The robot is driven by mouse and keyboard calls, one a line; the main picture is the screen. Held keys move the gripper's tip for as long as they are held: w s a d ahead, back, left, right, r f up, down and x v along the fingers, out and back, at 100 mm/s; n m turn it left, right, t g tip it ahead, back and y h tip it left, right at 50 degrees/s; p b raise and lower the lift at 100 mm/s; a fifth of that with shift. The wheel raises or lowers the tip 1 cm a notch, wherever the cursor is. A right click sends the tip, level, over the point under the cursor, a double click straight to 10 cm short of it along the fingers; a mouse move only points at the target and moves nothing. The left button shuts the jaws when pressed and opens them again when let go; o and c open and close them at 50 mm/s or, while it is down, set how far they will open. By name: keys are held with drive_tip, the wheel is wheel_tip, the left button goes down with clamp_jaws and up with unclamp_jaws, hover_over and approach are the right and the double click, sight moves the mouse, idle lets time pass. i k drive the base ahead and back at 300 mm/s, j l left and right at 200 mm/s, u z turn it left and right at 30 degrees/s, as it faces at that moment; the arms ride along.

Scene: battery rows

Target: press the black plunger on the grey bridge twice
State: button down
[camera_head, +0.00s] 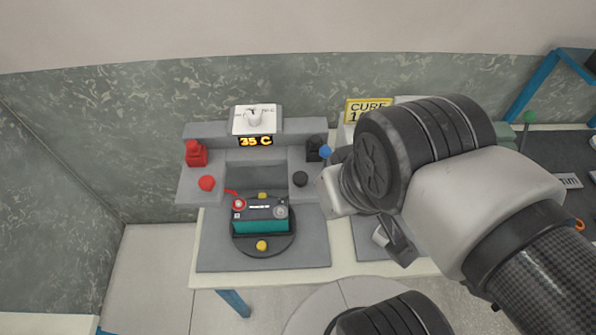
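The grey bridge (223,128) stands at the back of the left table, with a dial and a "35 C" display at its top middle. On its right arm are a round black knob (300,178), which looks like the plunger, and a black block (314,147) behind it. A red knob (207,183) and a red block (196,153) sit on its left arm. My gripper (398,245) is to the right of the bridge, apart from the black knob and partly hidden by my arm. Its opening cannot be made out.
A teal battery (260,225) sits on a dark round plate in front of the bridge. A blue ball (326,151) is close by the black block. A yellow "CURE" sign (368,108) stands behind my arm. A dark bench (560,150) is at right.

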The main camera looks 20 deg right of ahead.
sight(300, 178)
drive_tip(key=j+z, duration=0.75)
drive_tip(key=k+j+z, duration=0.2)
drive_tip(key=j+z, duration=0.15)
drive_tip(key=j, duration=0.1)
